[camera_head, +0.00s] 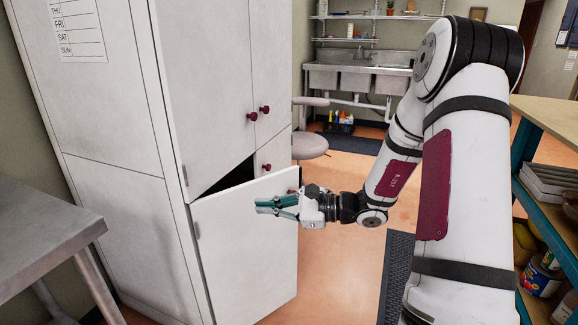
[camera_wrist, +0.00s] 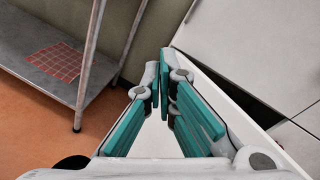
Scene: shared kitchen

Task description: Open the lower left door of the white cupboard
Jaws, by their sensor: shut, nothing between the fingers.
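The white cupboard (camera_head: 120,130) stands at the left in the head view. Its lower left door (camera_head: 245,248) is partly open, swung outward, with a dark gap above its top edge. My gripper (camera_head: 257,206) is in front of the door's outer face near the upper edge, pointing left. In the wrist view the teal fingers (camera_wrist: 163,85) are together with nothing between them, and the door's white edge (camera_wrist: 225,88) runs behind them. I cannot tell whether the fingers touch the door. The door's knob is mostly hidden behind my gripper.
A grey metal table (camera_head: 40,225) stands at the left, beside the cupboard. A stool (camera_head: 308,146) is behind the door. Shelves with cans (camera_head: 543,275) are at the right. A dark mat (camera_head: 397,270) lies on the floor, and open orange floor lies beyond the door.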

